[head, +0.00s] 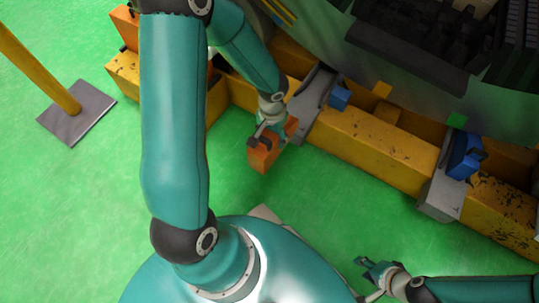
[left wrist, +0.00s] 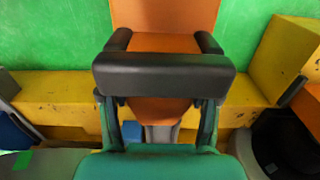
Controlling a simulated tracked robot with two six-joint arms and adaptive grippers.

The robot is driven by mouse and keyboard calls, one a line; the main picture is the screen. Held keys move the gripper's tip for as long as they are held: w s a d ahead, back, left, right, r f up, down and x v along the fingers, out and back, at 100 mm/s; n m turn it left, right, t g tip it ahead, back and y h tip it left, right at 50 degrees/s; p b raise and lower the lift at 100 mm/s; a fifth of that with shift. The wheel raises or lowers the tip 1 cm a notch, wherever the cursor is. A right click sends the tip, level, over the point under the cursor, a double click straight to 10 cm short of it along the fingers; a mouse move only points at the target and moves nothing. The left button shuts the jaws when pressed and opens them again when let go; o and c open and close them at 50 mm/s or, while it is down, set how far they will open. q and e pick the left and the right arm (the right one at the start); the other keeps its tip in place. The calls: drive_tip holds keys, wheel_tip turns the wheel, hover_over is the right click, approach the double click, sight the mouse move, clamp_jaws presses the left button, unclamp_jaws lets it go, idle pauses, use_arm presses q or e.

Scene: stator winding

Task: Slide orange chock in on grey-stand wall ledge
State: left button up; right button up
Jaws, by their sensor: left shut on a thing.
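My left gripper (head: 267,136) is shut on the orange chock (head: 264,157). The chock is held beside the yellow beam, left of and below the grey stand (head: 311,94), apart from it as far as the head view shows. In the left wrist view the orange chock (left wrist: 165,16) stands up between the dark finger pads of my left gripper (left wrist: 163,72). A dark crossbar hides its middle. The wall ledge cannot be made out clearly. My right gripper (head: 368,278) is open and empty over the green floor at the bottom right.
A long yellow beam (head: 375,147) runs below the big stator. A blue block (head: 340,97) is by the grey stand; another blue block (head: 464,157) is at a second grey stand (head: 438,198). A yellow post on a grey plate (head: 76,112) stands left. Green floor is clear in front.

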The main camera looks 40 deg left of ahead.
use_arm(q)
drive_tip(key=f+b, duration=0.2)
drive_tip(key=s+a+f, duration=0.1)
drive_tip(key=shift+s+f+b, duration=0.1)
drive_tip(key=shift+f+b, duration=0.2)
drive_tip(key=shift+b, duration=0.1)
drive_tip(key=shift+w+a+p, duration=0.2)
drive_tip(key=shift+w+p, duration=0.65)
drive_tip(key=shift+w, duration=0.1)
drive_tip(key=w+a+f, duration=0.1)
drive_tip(key=w, duration=0.6)
drive_tip(key=w+a+f+b, duration=0.1)
drive_tip(key=w+a+f, duration=0.1)
drive_tip(key=w, duration=0.6)
drive_tip(key=w+a+f, duration=0.1)
drive_tip(key=w+a, duration=0.1)
drive_tip(key=w, duration=0.6)
drive_tip(key=shift+a+f, duration=0.2)
drive_tip(key=shift+a, duration=0.05)
drive_tip(key=shift+w+a+b, duration=0.2)
drive_tip(key=shift+w+b, duration=0.4)
drive_tip(key=shift+b, duration=0.3)
drive_tip(key=shift+w+a+r+b, duration=0.1)
drive_tip(key=shift+w+b, duration=0.35)
drive_tip(key=shift+w, duration=0.05)
use_arm(e)
wheel_tip(320, 180, down, 7)
drive_tip(key=shift+r, duration=0.2)
